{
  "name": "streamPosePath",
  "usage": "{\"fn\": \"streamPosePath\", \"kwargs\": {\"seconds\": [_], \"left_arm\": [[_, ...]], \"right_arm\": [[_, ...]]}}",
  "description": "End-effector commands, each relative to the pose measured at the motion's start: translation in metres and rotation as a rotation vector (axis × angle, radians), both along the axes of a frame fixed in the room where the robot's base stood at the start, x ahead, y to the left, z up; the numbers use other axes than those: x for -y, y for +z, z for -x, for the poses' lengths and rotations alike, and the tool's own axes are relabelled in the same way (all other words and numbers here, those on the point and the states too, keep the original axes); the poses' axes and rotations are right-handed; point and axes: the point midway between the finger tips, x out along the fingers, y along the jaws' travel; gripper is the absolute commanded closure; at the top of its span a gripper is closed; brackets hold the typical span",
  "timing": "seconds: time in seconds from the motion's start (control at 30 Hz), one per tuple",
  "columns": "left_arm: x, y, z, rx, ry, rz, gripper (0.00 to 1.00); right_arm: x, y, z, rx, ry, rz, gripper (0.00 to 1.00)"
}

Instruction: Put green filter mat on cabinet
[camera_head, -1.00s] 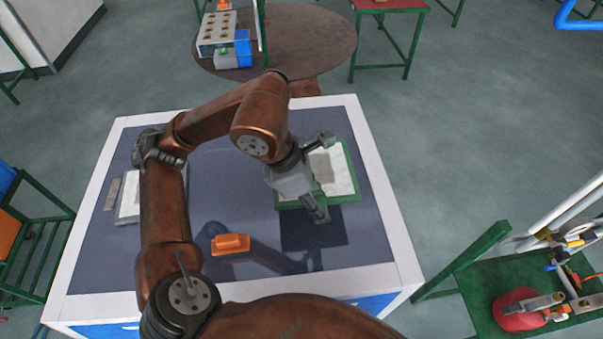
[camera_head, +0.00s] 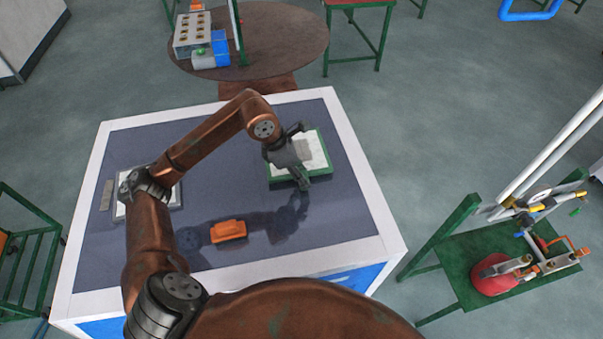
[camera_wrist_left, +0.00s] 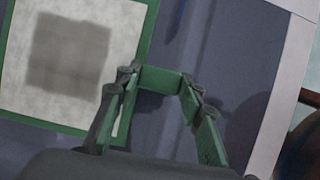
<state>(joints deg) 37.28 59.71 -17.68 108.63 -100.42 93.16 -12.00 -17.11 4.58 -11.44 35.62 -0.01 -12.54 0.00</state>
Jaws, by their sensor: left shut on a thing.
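The green filter mat (camera_head: 316,150) has a green frame and a pale pad with a grey square patch. It lies at the right side of the cabinet (camera_head: 340,215), on its dark blue-grey top with a white rim. In the left wrist view the mat (camera_wrist_left: 70,55) fills the left, and a green U-shaped part (camera_wrist_left: 160,80) sits between the fingers. Whether the underside rests fully on the top is hidden. My right gripper is not in view.
An orange object (camera_head: 228,231) lies in the front middle of the top. A pale panel (camera_head: 174,197) is partly hidden behind my arm at left, beside a grey strip (camera_head: 107,195). A green stand (camera_head: 500,255) with a red item is at right. The top's front right is clear.

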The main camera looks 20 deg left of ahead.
Motion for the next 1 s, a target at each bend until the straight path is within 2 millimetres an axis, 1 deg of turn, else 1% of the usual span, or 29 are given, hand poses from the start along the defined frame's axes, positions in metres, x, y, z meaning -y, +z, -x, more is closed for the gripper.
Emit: {"fn": "streamPosePath", "kwargs": {"seconds": [0.03,0.1,0.13,0.27,0.4,0.47,0.5,0.6,0.73,1.0], "left_arm": [[0.0,-0.003,-0.001,0.0,0.002,0.001,0.97],[0.0,-0.007,-0.001,0.001,0.0,0.002,0.97],[0.0,-0.008,-0.001,0.002,0.0,0.001,0.97],[0.0,-0.01,-0.001,0.002,0.001,0.0,0.97],[0.0,-0.01,-0.001,0.003,0.001,0.0,0.97],[0.0,-0.012,-0.001,0.003,0.001,0.0,0.97],[0.0,-0.012,-0.001,0.001,0.001,0.0,0.62],[0.0,-0.011,-0.001,0.001,0.001,0.0,0.55],[0.0,-0.011,-0.001,0.001,0.0,0.0,0.47],[0.0,-0.01,-0.001,0.001,0.0,0.0,0.47]], "right_arm": [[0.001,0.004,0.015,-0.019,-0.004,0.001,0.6],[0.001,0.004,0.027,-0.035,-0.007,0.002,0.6],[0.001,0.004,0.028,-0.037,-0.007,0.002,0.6],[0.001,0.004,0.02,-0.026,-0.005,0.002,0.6],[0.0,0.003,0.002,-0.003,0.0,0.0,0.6],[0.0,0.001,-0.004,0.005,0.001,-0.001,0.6],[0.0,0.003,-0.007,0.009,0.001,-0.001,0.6],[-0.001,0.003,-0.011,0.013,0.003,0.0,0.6],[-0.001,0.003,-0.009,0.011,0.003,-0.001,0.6],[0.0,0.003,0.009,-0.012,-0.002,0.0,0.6]]}}
